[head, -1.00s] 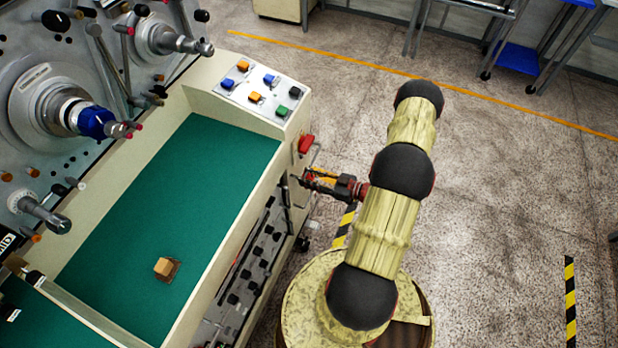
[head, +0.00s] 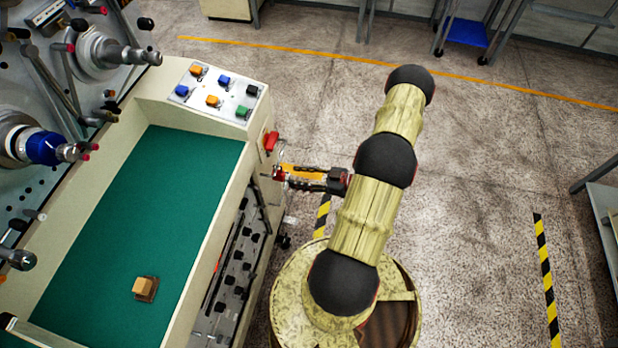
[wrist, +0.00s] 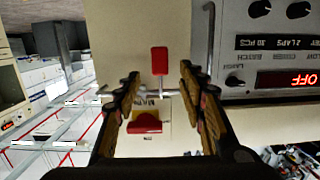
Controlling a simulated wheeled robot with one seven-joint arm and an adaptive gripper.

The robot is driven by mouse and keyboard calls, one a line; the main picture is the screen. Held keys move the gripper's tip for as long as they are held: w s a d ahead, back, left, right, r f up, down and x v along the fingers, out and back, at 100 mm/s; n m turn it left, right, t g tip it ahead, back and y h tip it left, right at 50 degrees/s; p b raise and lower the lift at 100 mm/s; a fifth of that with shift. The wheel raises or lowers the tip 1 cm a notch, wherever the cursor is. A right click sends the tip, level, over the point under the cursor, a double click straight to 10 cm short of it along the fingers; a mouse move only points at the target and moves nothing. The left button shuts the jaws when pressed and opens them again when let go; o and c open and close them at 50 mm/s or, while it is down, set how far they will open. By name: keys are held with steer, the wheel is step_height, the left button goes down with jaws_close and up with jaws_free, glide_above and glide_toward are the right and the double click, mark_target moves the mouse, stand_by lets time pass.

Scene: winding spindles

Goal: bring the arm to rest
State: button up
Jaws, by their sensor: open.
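My arm (head: 363,219), in pale yellow covers with black joints, rises from its base in the head view and leans toward the back. My gripper (head: 282,176) points left from the arm, close to the end of the machine and beside its red handle (head: 270,141). In the wrist view my gripper (wrist: 158,82) has its two fingers spread apart with nothing held between them. A red tab (wrist: 159,60) and a red part (wrist: 145,122) on the cream panel show between the fingers. I cannot tell whether a finger touches the panel.
The winding machine has a green bed (head: 140,220) with a small tan block (head: 143,286) on it. Its button panel (head: 215,92) is at the bed's far end. Open floor (head: 470,190) lies right of my arm. A rack (head: 605,205) stands at the right edge.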

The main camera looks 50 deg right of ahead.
steer(key=shift+v, duration=2.2)
